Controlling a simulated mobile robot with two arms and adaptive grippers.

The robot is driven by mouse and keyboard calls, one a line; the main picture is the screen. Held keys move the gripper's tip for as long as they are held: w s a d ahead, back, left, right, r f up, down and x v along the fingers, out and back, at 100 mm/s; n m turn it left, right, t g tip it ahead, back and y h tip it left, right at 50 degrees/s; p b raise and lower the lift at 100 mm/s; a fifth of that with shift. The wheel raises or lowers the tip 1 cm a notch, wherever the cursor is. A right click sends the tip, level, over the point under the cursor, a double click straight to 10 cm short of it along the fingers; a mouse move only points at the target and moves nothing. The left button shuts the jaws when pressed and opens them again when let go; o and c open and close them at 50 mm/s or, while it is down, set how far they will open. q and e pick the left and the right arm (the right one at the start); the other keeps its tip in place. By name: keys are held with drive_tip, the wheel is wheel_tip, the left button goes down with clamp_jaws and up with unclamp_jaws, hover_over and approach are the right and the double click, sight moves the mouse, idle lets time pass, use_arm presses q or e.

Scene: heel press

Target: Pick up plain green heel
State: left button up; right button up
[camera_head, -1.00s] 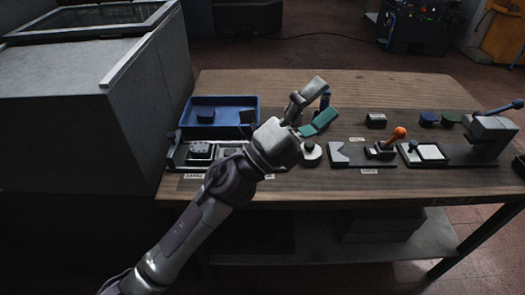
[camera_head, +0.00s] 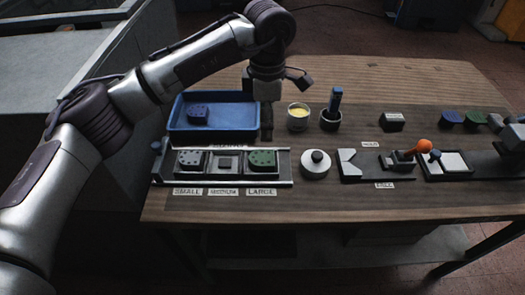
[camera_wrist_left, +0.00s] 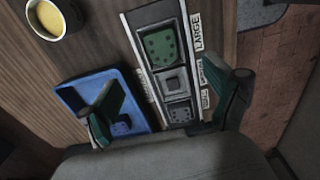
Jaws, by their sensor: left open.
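A plain-looking green rounded piece (camera_head: 475,118) lies at the right of the table beside a dark blue one (camera_head: 452,117); small surface detail is hard to tell. A green piece with dark dots (camera_head: 262,159) sits in the LARGE slot of the tray, also seen in the left wrist view (camera_wrist_left: 163,46). My left gripper (camera_head: 284,106) points down over the right end of the blue bin, its fingers spread and empty. In the left wrist view, the open left gripper (camera_wrist_left: 168,92) frames the bin and slotted tray. My right gripper is not in view.
The blue bin (camera_head: 179,132) holds a dotted blue piece (camera_head: 198,112). A yellow-filled cup (camera_head: 298,113), a brush in a pot (camera_head: 334,118) and a white round lidded thing (camera_head: 315,164) stand mid-table. An orange-knobbed lever (camera_head: 423,147) stands to the right. Bare wood lies behind them.

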use_arm(q)
hover_over(262, 157)
drive_tip(key=f, duration=0.3)
drive_tip(key=d+f, duration=0.1)
drive_tip(key=f, duration=0.1)
drive_tip(key=shift+s+f, duration=0.1)
drive_tip(key=shift+s, duration=0.2)
drive_tip(key=f, duration=0.1)
drive_tip(key=f+p, duration=0.1)
drive_tip(key=f, duration=0.1)
drive_tip(key=shift+w+a, duration=0.1)
drive_tip(key=shift+a, duration=0.1)
drive_tip(key=f, duration=0.2)
drive_tip(key=f+p, duration=0.1)
drive_tip(key=shift+w+a+f, duration=0.15)
drive_tip(key=shift+a+f, duration=0.1)
drive_tip(key=shift+a, duration=0.05)
drive_tip(key=shift+f, duration=0.25)
drive_tip(key=c, duration=1.2)
drive_tip(key=shift+c, duration=0.2)
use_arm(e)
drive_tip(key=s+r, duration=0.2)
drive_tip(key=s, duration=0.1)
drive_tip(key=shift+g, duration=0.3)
use_arm(q)
drive_tip(key=shift+r, duration=0.1)
